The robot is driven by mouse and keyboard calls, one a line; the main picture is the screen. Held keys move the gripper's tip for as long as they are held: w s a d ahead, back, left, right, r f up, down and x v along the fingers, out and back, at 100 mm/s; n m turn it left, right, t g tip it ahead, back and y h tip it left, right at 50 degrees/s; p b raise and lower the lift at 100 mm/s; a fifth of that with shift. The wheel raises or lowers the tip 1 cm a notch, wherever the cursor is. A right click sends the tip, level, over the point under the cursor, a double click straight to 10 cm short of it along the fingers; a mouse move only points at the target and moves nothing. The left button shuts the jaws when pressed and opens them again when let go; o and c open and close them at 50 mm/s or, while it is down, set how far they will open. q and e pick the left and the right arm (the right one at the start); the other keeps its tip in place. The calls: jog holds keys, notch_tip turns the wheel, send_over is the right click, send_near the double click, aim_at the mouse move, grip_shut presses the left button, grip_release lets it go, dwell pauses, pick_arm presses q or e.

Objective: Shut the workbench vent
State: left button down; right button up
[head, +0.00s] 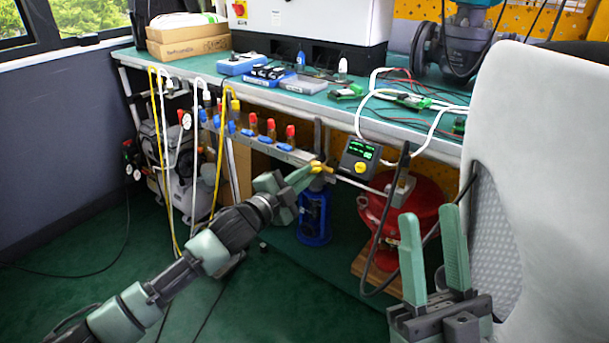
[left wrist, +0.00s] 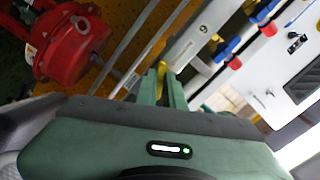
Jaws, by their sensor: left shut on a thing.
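A small yellow handle (head: 324,168), which I take for the workbench vent, sits at the right end of the manifold rail (head: 270,146) below the bench edge. My left gripper (head: 314,171) reaches it from the lower left and is shut on it. In the left wrist view the yellow handle (left wrist: 161,72) shows between the green fingers (left wrist: 163,88), which hide part of it. How far the handle is turned is too small to tell. My right gripper (head: 430,212) is open and empty at the lower right, fingers pointing up, away from the handle.
A dark box with a green display (head: 360,157) is just right of the handle. A red round actuator (head: 405,215) and a blue canister (head: 314,215) stand below. Red and blue valves line the rail. A grey chair back (head: 540,130) blocks the right; floor at left is mostly clear.

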pick_arm(q)
jog(key=n+p, duration=0.4)
jog(key=p, duration=0.1)
pick_arm(e)
jog(key=w+d+f+g+h, duration=0.1)
jog(key=w+f+g+h, duration=0.15)
jog(key=f+g, duration=0.6)
jog(key=w+f+g+h, duration=0.2)
jog(key=w+f+g, duration=0.25)
jog(key=f, duration=0.65)
pick_arm(q)
jog(key=n+p, duration=0.2)
jog(key=n, duration=0.1)
jog(key=shift+s+f, duration=0.1)
jog(key=n+p, duration=0.1)
jog(key=n, duration=0.1)
jog(key=n+p, duration=0.1)
jog(key=n, duration=0.2)
jog(key=shift+d+f, duration=0.15)
pick_arm(e)
jog(key=s+d+f+g+h, duration=0.1)
jog(key=s+d+f+g, duration=0.2)
jog(key=s+f+g, duration=0.2)
jog(key=s+d+f+m+g+h, duration=0.1)
jog(key=s+d+f+g+h, duration=0.1)
jog(key=s+f+g, duration=0.4)
jog(key=s+d+f, duration=0.1)
jog(key=s, duration=0.4)
jog(key=shift+s+f, duration=0.2)
